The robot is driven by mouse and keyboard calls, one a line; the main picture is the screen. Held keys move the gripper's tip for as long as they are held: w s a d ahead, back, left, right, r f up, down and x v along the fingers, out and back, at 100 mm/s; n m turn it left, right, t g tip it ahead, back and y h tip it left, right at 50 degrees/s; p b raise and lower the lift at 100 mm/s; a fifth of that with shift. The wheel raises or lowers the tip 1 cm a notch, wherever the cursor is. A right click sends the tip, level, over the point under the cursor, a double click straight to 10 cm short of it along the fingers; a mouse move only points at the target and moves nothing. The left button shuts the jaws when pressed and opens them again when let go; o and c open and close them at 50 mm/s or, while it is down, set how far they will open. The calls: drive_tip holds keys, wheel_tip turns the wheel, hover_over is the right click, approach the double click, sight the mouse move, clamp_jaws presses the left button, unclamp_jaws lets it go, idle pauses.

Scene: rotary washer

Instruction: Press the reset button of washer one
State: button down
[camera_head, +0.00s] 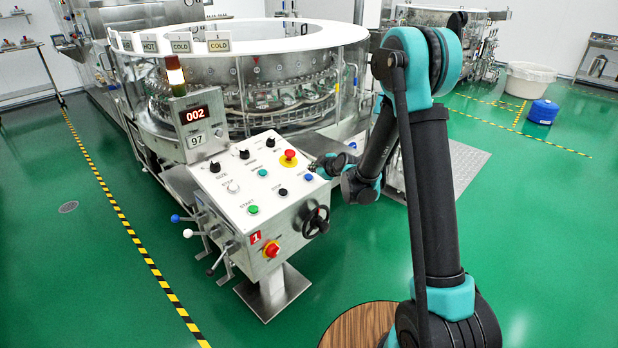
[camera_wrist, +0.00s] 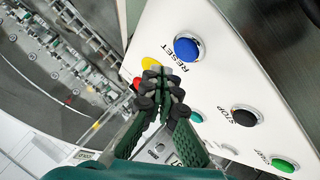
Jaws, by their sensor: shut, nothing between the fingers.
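The blue RESET button (camera_head: 308,177) sits near the right edge of the sloped white control panel (camera_head: 225,207); a red label with a 1 (camera_head: 255,238) is on the cabinet front. In the wrist view the same blue button (camera_wrist: 187,48) shows whole and uncovered beside its RESET lettering. My gripper (camera_head: 315,167) is shut and empty, just past the panel's right edge, close to the button in the picture. In the wrist view my gripper (camera_wrist: 167,88) points over the panel, with the button above and right of its tips. I see no contact; the exact gap is unclear.
The red emergency knob (camera_head: 289,156) on its yellow base is near; in the wrist view the fingers partly hide it. The black STOP button (camera_wrist: 243,116) and green START button (camera_wrist: 283,165) are also close. The round glass-walled washer (camera_head: 250,75) stands behind the panel.

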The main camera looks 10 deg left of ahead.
sight(311, 178)
drive_tip(key=shift+w+a+f, duration=0.1)
drive_tip(key=shift+a+f, duration=0.1)
drive_tip(key=shift+f, duration=0.65)
idle(0.9)
drive_tip(key=shift+f, duration=0.4)
drive_tip(key=shift+w+a+f, duration=0.15)
drive_tip(key=shift+f, duration=0.25)
idle(0.6)
drive_tip(key=shift+r, duration=0.1)
drive_tip(key=shift+d+r, duration=0.2)
drive_tip(key=shift+r, duration=0.55)
drive_tip(key=shift+s+d+r, duration=0.15)
drive_tip(key=shift+s+r, duration=0.05)
drive_tip(key=shift+r, duration=0.6)
drive_tip(key=shift+s+d+r, duration=0.15)
drive_tip(key=shift+d+r, duration=0.05)
drive_tip(key=shift+r, duration=0.6)
drive_tip(key=shift+s+d+r, duration=0.15)
drive_tip(key=shift+s+r, duration=0.05)
drive_tip(key=shift+r, duration=0.6)
